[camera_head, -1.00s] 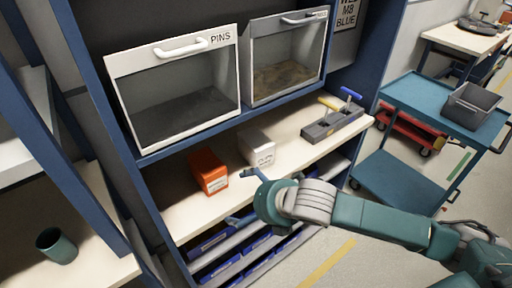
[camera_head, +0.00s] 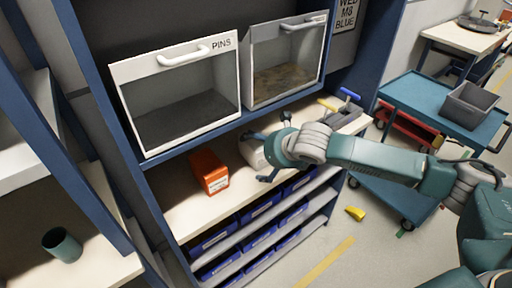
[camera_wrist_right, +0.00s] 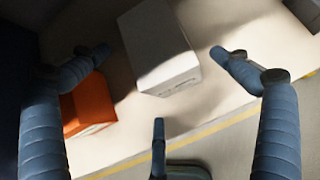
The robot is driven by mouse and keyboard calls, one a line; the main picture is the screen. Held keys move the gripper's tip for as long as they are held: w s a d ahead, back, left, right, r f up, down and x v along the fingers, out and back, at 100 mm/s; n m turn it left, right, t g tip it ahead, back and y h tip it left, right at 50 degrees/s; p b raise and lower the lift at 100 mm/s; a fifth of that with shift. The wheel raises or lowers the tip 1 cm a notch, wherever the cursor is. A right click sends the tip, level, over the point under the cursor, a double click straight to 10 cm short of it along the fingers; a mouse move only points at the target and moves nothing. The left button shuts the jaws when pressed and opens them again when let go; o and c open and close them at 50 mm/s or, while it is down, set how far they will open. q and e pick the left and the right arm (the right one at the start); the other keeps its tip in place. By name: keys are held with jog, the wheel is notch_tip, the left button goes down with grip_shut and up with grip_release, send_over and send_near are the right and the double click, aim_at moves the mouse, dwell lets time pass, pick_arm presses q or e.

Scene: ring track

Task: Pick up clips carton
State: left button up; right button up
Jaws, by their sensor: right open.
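A white carton (camera_head: 252,154) stands on the cream shelf, partly hidden by my right gripper (camera_head: 258,157). An orange carton (camera_head: 209,171) stands to its left. I cannot read the print on either, so I cannot tell by label which is the clips carton. In the right wrist view my right gripper (camera_wrist_right: 160,76) is open, its fingers spread around the near part of the white carton (camera_wrist_right: 160,48), with gaps visible. The orange carton (camera_wrist_right: 88,104) is partly behind the left finger there. My left gripper is not in view.
Two clear-fronted bins, one marked PINS (camera_head: 180,97), hang above the shelf (camera_head: 190,213). A grey tool block (camera_head: 343,117) with blue and yellow handles stands right of the cartons. Blue drawers (camera_head: 213,235) sit below. A teal cup (camera_head: 62,245) stands at left, a blue cart (camera_head: 415,95) at right.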

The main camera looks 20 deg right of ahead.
aim_at(256, 144)
jog(key=w, duration=0.1)
jog(key=w+a+p, duration=0.1)
jog(key=w, duration=0.2)
jog(key=shift+w+a+f, duration=0.15)
jog(key=shift+w+a, duration=0.1)
jog(key=shift+w, duration=0.15)
jog(key=shift+w+f, duration=0.15)
jog(key=shift+f, duration=0.15)
jog(key=shift+r, duration=0.1)
jog(key=shift+c, duration=0.5)
jog(key=c, duration=1.3)
